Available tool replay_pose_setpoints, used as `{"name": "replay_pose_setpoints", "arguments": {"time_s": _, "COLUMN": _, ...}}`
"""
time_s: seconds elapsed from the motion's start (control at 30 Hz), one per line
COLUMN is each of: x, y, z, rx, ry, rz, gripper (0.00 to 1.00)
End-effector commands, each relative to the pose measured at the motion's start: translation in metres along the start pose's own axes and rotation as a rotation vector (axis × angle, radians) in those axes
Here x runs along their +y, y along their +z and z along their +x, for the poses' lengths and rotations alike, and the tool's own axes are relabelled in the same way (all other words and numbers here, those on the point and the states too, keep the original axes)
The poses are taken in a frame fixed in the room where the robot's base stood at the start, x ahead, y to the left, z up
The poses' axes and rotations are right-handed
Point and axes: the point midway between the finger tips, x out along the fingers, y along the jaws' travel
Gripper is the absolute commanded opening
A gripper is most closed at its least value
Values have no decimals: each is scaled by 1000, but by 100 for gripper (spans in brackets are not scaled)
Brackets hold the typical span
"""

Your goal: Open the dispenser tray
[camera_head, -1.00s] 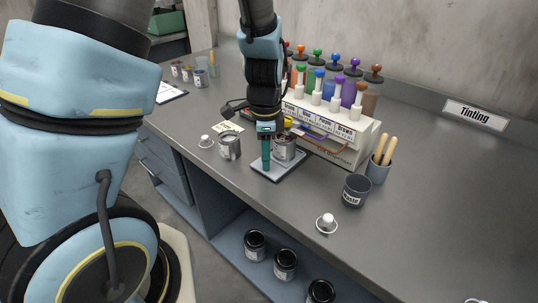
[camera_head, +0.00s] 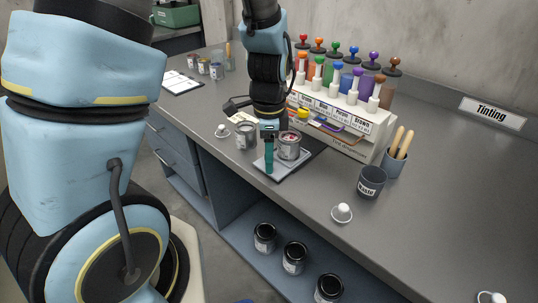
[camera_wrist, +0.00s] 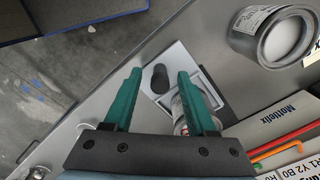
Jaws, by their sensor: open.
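The paint dispenser (camera_head: 345,120) is a pale rack with coloured pump bottles; its pale side also shows in the wrist view (camera_wrist: 262,118). A flat pale tray (camera_head: 268,168) lies in front of it, with a dark strip bare between them. A metal can (camera_head: 289,147) with reddish contents stands on the tray. In the wrist view the can is partly hidden by a finger. My gripper (camera_head: 269,152) points down over the tray's front-left part. Its teal fingers (camera_wrist: 157,88) are apart, with a dark knob (camera_wrist: 160,78) on the tray showing between them.
Another can (camera_head: 246,134) and a white cap (camera_head: 222,131) stand left of the tray. Black-lidded cans (camera_head: 294,258) sit on the shelf below. The counter's right side is mostly clear.

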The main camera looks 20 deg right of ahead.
Motion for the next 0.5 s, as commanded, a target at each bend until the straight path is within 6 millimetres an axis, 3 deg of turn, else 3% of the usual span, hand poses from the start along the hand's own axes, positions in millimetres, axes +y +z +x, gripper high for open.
{"name": "replay_pose_setpoints", "arguments": {"time_s": 0.27, "x": -1, "y": -1, "z": -15, "rx": 3, "ry": -3, "rz": 0, "gripper": 57}}
{"name": "replay_pose_setpoints", "arguments": {"time_s": 0.5, "x": -1, "y": 0, "z": -58, "rx": 3, "ry": -6, "rz": 1, "gripper": 57}}
